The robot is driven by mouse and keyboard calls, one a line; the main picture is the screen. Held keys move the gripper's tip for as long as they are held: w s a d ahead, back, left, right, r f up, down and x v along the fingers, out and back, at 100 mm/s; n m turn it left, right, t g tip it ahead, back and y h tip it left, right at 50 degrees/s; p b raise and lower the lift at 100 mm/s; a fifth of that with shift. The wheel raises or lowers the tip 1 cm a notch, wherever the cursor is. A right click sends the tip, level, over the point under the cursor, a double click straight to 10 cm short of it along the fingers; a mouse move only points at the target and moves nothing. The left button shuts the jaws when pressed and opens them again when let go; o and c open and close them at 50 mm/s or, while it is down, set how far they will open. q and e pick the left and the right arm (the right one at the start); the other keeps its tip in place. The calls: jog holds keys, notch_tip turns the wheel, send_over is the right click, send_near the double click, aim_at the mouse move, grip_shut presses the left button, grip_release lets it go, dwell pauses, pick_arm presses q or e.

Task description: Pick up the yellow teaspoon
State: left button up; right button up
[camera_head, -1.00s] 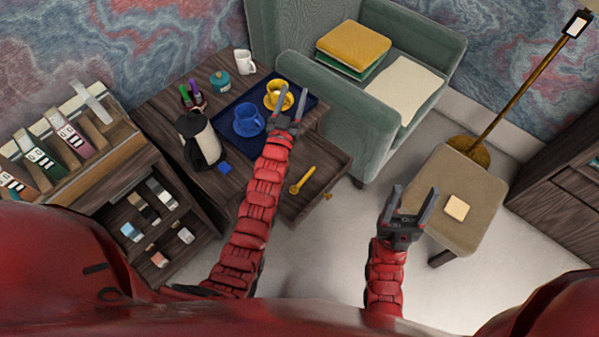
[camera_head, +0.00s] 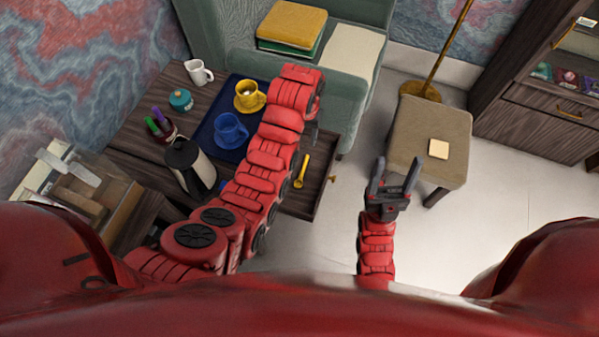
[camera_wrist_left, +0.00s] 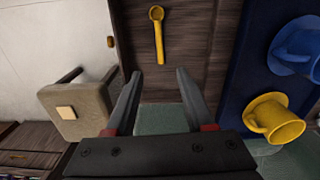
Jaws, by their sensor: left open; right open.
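The yellow teaspoon (camera_head: 301,173) lies in an open, dark wooden drawer (camera_head: 322,170) at the desk's right side. In the left wrist view the teaspoon (camera_wrist_left: 158,38) lies just beyond my fingertips, its bowl pointing away and its handle end toward the gap between them. My left gripper (camera_wrist_left: 157,72) is open and empty, apart from the teaspoon. In the head view my left arm bends over the tray and mostly hides this gripper (camera_head: 311,132). My right gripper (camera_head: 397,168) is open and empty, over the floor in front of the stool.
A blue tray (camera_head: 209,131) holds a yellow cup (camera_head: 250,94) and a blue cup (camera_head: 230,130). A kettle (camera_head: 188,163), white mug (camera_head: 198,72) and teal jar (camera_head: 180,100) stand on the desk. A green armchair (camera_head: 343,93) is behind the drawer; a stool (camera_head: 418,126) is at right.

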pick_arm(q)
notch_tip(320, 180, down, 12)
jog(key=b, duration=0.4)
jog(key=shift+r, duration=0.2)
jog(key=shift+w+d+f, duration=0.1)
jog(key=shift+w+f, duration=0.05)
jog(key=shift+f, duration=2.7)
grip_shut()
